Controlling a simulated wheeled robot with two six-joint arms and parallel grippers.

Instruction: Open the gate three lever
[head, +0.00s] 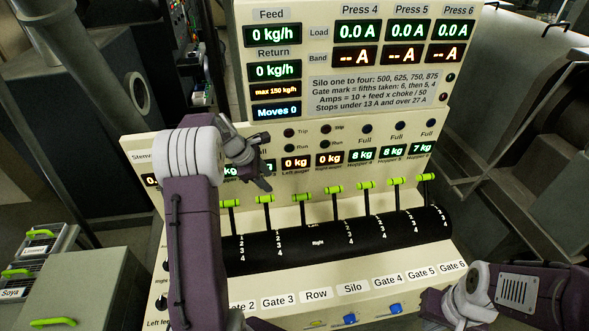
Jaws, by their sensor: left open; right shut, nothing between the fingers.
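The gate three lever (265,199) is a dark stem with a bright green handle. It rises from the black slotted drum of the cream console, above the "Gate 3" label (277,300). It stands up near the top of its slot, in line with the neighbouring levers. My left gripper (268,162) is open and empty, with its dark fingers above this lever's handle and apart from it in the picture. Part of my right arm shows at the lower right; its fingers are not visible.
Gate 2 lever (229,203) and Row lever (302,196) stand close on either side. Silo (334,189) and more gate levers continue right. My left arm hides the console's left part. The upper display (360,95) reads 0 kg/h feed and Moves 0.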

